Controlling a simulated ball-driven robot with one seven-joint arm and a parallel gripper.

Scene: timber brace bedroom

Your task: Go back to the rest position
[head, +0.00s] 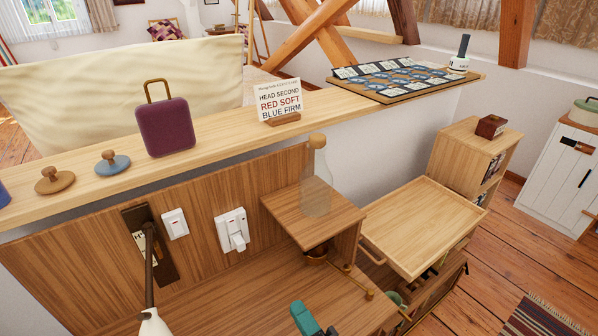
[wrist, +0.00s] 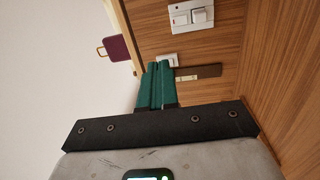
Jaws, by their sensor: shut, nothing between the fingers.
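My gripper shows at the bottom of the head view (head: 312,325) as a green finger end, partly cut off by the frame. In the wrist view my gripper (wrist: 157,68) has its two green fingers together, with nothing between them. It points toward the wooden panel (wrist: 250,60) with white switches (wrist: 192,16). The fingertips overlap a white switch plate (wrist: 167,58) in that view; I cannot tell how far they are from it.
A ledge (head: 215,122) carries a purple bag (head: 165,127), knobbed lids, a sign (head: 280,100) and a game board (head: 395,79). Below are a glass bottle (head: 316,185) on a small shelf (head: 285,210), a wooden tray (head: 425,225) and a lamp (head: 151,300). Floor shows at right.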

